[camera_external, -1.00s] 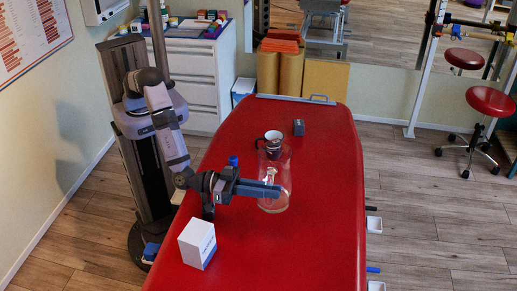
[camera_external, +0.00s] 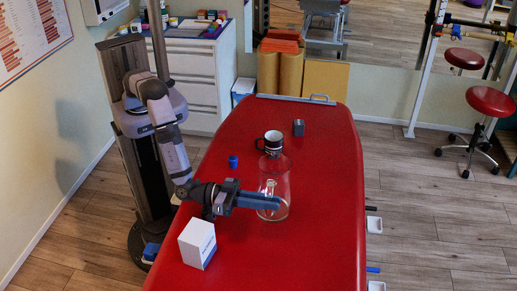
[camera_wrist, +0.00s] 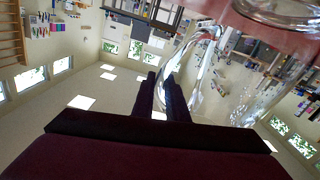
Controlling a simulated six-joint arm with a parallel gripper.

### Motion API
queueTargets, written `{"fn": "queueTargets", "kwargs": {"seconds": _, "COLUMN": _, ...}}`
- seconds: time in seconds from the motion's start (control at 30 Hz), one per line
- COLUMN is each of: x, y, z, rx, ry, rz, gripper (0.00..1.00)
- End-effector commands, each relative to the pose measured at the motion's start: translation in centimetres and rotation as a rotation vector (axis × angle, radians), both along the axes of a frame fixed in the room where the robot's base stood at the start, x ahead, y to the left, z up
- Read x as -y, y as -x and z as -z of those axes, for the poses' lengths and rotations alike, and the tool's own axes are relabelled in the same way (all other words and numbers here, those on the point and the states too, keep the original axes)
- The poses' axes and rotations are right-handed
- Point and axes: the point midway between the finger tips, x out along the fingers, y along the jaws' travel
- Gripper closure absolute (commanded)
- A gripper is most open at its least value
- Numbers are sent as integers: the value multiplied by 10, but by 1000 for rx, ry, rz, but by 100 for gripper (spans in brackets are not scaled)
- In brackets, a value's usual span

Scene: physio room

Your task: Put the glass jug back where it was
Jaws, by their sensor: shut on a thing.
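The clear glass jug (camera_external: 274,178) is upright at the middle of the red treatment table (camera_external: 325,215). My gripper (camera_external: 276,203) reaches it from the left, low on its body, and is shut on it. In the wrist view, the fingers (camera_wrist: 165,98) close at the curved glass of the jug (camera_wrist: 245,75), seemingly at its handle. I cannot tell whether the jug's base touches the table.
A dark mug with a white inside (camera_external: 271,141) stands just behind the jug. A small blue cup (camera_external: 233,161) is behind my wrist, a grey block (camera_external: 298,128) is farther back, and a white box (camera_external: 198,243) is at front left. The table right of the jug is clear.

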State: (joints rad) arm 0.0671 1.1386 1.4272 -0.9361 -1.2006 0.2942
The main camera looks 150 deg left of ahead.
Motion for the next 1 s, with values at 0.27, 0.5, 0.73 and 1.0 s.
{"fn": "queueTargets", "kwargs": {"seconds": 0.27, "x": 0, "y": 0, "z": 1, "rx": -1, "ry": 1, "rz": 0, "gripper": 69}}
{"fn": "queueTargets", "kwargs": {"seconds": 0.5, "x": 0, "y": 0, "z": 1, "rx": -1, "ry": 1, "rz": 0, "gripper": 69}}
{"fn": "queueTargets", "kwargs": {"seconds": 0.73, "x": 7, "y": 6, "z": 1, "rx": -3, "ry": 1, "rz": 1, "gripper": 69}}
{"fn": "queueTargets", "kwargs": {"seconds": 1.0, "x": 38, "y": 36, "z": 1, "rx": -2, "ry": 1, "rz": 4, "gripper": 69}}
